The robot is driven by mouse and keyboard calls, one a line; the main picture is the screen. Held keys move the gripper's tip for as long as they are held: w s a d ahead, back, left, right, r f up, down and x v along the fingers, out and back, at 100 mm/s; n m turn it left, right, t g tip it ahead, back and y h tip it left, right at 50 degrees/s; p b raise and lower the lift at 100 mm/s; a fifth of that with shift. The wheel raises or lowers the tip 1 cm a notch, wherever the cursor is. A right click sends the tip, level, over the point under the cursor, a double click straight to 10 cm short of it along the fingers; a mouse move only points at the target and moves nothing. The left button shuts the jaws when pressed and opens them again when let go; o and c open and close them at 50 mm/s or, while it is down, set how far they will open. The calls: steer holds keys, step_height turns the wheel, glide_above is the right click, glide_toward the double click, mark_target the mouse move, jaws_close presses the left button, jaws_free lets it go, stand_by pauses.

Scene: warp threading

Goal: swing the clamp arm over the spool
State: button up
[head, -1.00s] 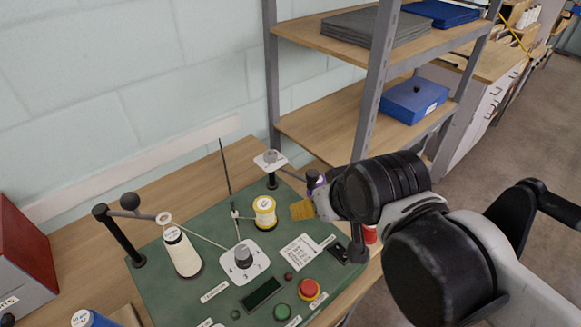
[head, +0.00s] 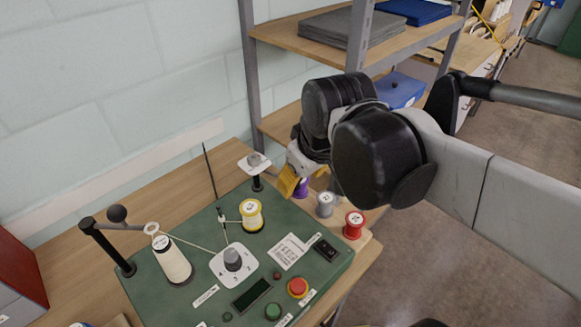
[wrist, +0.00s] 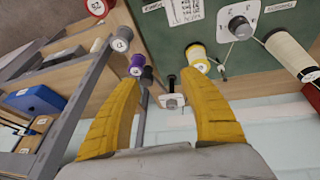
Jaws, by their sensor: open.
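The yellow spool (head: 251,216) stands upright on the green board, right of centre. Behind it a black post carries a white plate with a grey knob (head: 254,162); a thin bar seems to run from it toward my gripper, and I cannot tell whether this is the clamp arm. At the left, an arm with a black ball (head: 117,213) on a black post reaches to the white cone (head: 173,262). My gripper (head: 290,186) is open, right of the plate and above the board's edge. In the wrist view the plate (wrist: 173,101) shows between the yellow fingers, and the yellow spool (wrist: 196,55) beyond them.
Purple (head: 301,188), grey (head: 325,205) and red (head: 354,225) spools stand on the wood right of the board. A metal shelf post (head: 249,75) rises behind. A dial (head: 232,259), switch (head: 326,249) and red button (head: 298,287) are on the board. A thin upright rod (head: 209,170) stands near the plate.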

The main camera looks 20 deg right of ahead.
steer(key=w+d+r+n+g+p, duration=0.1)
steer(key=w+n+g+p, duration=0.15)
steer(key=w, duration=0.25)
steer(key=w+d+r+n+g+p, duration=0.1)
steer(key=w+d+r+n+g, duration=0.1)
steer(key=w+n, duration=0.2)
step_height(320, 180, down, 11)
steer(key=b, duration=0.3)
steer(key=shift+a+f, duration=0.1)
steer(key=shift+a, duration=0.05)
steer(key=shift+c, duration=0.6)
jaws_close()
